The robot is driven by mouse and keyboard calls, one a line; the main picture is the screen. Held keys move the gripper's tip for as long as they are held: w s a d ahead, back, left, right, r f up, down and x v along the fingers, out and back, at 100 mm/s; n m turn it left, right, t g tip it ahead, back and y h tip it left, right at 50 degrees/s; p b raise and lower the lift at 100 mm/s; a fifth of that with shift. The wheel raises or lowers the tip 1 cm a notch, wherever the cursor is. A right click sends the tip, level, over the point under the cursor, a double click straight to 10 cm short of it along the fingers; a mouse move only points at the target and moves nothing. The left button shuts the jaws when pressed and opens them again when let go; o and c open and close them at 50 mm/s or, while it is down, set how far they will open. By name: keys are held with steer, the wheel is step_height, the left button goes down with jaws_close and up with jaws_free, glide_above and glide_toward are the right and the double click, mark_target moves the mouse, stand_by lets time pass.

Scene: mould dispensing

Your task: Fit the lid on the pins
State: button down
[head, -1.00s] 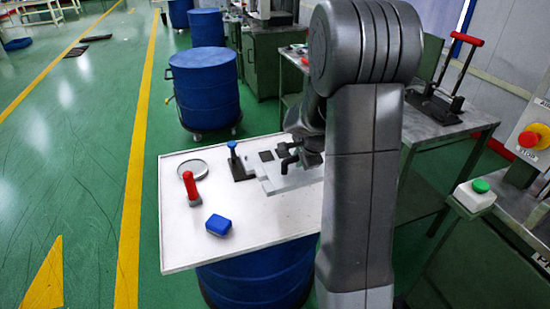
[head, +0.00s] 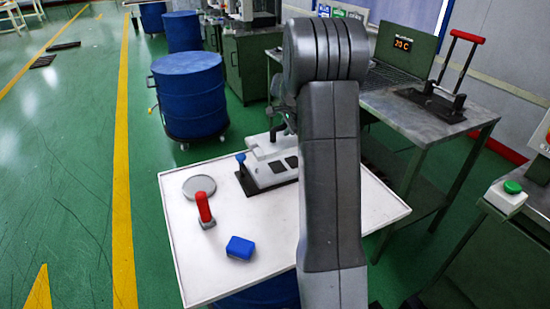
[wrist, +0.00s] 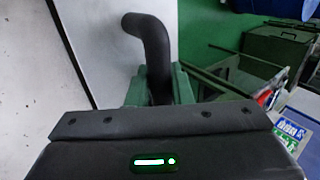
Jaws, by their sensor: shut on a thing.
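The mould (head: 262,181) is a pale plate with dark square pockets on a dark base, on the white table; a blue-knobbed post (head: 240,162) stands at its left end. The lid (head: 262,146) is a pale grey plate at the mould's far side; I cannot tell whether it touches the mould. My gripper (head: 277,133) is over the lid, partly hidden by my arm. In the wrist view the green jaws are shut on the lid's dark bent handle (wrist: 150,45). I cannot make out the pins.
A grey disc (head: 199,187), a red-handled tool (head: 204,208) and a blue block (head: 240,248) lie left and in front of the mould. The table (head: 185,268) is clear at its front left. A metal bench (head: 420,118) with a press stands to the right.

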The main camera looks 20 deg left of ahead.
steer(key=shift+w+f, duration=0.1)
steer(key=shift+f, duration=4.5)
steer(key=shift+f, duration=0.15)
steer(key=c, duration=1.3)
jaws_free()
steer(key=shift+f, duration=0.1)
steer(key=shift+d+r, duration=0.15)
steer(key=shift+r, duration=0.2)
steer(key=v, duration=1.1)
steer(key=shift+s+r, duration=0.25)
steer(key=shift+s, duration=0.05)
